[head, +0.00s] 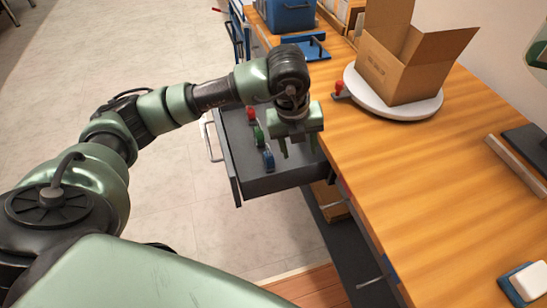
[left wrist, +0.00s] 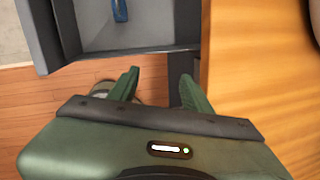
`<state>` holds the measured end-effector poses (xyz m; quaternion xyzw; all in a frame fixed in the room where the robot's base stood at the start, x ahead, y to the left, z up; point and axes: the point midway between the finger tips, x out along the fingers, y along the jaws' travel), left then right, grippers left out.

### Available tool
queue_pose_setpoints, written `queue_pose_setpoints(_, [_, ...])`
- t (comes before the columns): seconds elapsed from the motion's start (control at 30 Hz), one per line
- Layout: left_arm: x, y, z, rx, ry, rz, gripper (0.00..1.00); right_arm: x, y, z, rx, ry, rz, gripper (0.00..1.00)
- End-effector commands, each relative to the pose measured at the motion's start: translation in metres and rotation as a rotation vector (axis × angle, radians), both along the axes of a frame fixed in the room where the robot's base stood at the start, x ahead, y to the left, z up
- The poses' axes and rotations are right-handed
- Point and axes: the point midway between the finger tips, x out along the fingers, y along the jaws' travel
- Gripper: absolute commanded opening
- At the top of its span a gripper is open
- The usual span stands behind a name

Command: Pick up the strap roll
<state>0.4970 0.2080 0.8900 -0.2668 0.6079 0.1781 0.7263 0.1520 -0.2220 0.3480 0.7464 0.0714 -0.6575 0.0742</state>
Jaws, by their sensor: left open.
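An open grey drawer (head: 285,181) holds a row of small coloured items: a red one (head: 251,114), a green one (head: 259,135) and a blue one (head: 268,160). They may be strap rolls, but I cannot tell which is meant. My left gripper (head: 299,148) is open and points down over the drawer's right part, to the right of the blue item. In the left wrist view the gripper (left wrist: 160,88) has nothing visibly held between its fingers. The blue item (left wrist: 119,10) shows at the top edge there, apart from the fingers. My right gripper is not in view.
The wooden worktop (head: 430,170) lies right of the drawer. It carries an open cardboard box (head: 400,65) on a white round turntable (head: 365,97), a blue bin (head: 290,15) and a blue stand (head: 312,50). A white block (head: 530,280) lies near right. Tiled floor is clear at left.

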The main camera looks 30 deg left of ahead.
Motion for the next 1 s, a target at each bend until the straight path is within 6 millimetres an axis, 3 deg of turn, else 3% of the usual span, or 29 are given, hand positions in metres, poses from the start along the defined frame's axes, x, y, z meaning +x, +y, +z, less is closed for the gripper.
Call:
queue_pose_setpoints(0.03, [0.007, 0.033, 0.001, 0.112, -0.031, 0.079, 0.49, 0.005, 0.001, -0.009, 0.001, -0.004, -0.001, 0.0])
queue_pose_setpoints(0.1, [0.01, 0.074, -0.004, 0.253, -0.069, 0.197, 0.49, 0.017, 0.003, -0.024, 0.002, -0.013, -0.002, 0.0])
queue_pose_setpoints(0.17, [0.01, 0.087, -0.015, 0.296, -0.08, 0.238, 0.49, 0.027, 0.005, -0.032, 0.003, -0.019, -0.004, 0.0])
queue_pose_setpoints(0.5, [0.01, 0.092, -0.085, 0.313, -0.084, 0.255, 0.49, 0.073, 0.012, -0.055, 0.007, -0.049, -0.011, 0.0])
queue_pose_setpoints(1.0, [0.019, 0.103, -0.13, 0.313, -0.079, 0.254, 0.49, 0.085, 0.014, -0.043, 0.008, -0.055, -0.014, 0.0])
